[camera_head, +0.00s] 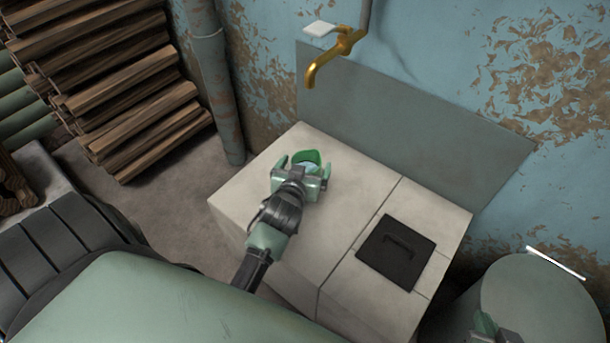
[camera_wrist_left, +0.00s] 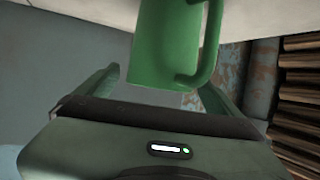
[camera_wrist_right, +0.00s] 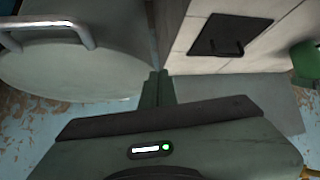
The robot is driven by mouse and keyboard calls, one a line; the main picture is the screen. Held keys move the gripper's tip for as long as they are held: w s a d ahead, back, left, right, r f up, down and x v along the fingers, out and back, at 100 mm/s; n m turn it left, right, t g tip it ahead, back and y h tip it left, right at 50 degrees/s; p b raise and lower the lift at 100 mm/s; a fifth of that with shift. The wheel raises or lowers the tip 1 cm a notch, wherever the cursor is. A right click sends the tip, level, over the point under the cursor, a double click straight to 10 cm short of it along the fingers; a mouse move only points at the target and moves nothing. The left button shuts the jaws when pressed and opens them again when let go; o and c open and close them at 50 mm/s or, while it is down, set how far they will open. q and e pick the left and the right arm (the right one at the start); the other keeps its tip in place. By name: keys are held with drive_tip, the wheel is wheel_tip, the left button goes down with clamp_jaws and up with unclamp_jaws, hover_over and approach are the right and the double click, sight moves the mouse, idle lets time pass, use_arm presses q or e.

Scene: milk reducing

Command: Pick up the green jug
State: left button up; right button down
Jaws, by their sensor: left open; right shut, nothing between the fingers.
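The green jug (camera_head: 309,156) stands on the pale tiled counter (camera_head: 262,178), below the tap. My left gripper (camera_head: 302,170) is open at the jug, with its fingers on either side, and partly hides it. In the left wrist view, the jug (camera_wrist_left: 165,45) is between the open fingertips (camera_wrist_left: 160,82), its handle toward the right; I cannot tell whether either finger touches it. My right gripper (camera_head: 484,322) is shut and empty at the lower right, over the round green drum. Its closed fingers show in the right wrist view (camera_wrist_right: 158,82), far from the jug (camera_wrist_right: 304,62).
A brass tap (camera_head: 325,68) with a white handle sticks out from the wall above the counter. A black hatch (camera_head: 396,252) is set in the counter's right part. The round drum (camera_head: 545,300) stands at the right, stacked firewood (camera_head: 130,90) at the left.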

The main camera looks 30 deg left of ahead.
use_arm(q)
drive_tip(key=shift+w+f, duration=0.15)
drive_tip(key=shift+w, duration=0.05)
drive_tip(key=c, duration=2)
clamp_jaws()
drive_tip(key=shift+r, duration=0.25)
